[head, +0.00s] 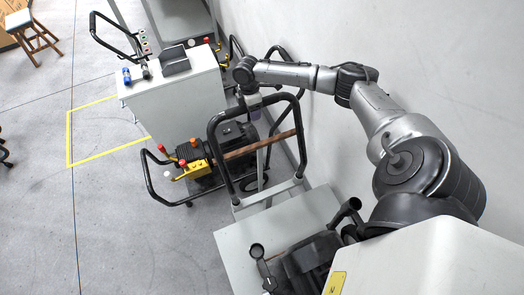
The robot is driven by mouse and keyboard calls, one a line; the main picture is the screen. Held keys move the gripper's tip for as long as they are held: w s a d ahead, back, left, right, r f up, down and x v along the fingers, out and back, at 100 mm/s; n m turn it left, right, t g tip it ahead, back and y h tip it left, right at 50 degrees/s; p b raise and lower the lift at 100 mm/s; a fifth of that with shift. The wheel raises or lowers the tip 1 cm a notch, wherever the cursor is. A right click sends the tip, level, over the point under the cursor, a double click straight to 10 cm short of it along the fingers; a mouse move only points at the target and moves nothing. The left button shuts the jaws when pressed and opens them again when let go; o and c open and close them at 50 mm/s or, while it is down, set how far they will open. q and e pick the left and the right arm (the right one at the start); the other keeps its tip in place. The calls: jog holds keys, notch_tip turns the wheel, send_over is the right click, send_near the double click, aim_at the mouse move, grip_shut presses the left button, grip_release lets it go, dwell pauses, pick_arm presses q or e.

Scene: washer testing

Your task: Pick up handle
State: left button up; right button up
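A black tubular handle (214,130) rises as an upright loop from a wheeled pressure-washer cart, in the middle of the head view. A brown bar (262,146) crosses the loop at a slant. My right arm reaches in from the right along the wall, and its gripper (254,108) points down close to the top of the loop. The gripper is small and partly hidden, so whether its fingers are apart or touch the tube is unclear. My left gripper is not in view.
A white cabinet (176,105) with controls on top stands behind. A low machine (190,165) with yellow, red and orange parts sits in front of it. The wall (440,60) bounds the right side. Open floor (140,230) lies at left, with a yellow line.

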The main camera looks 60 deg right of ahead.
grip_shut()
dwell(0.3)
jog(key=shift+r, duration=0.15)
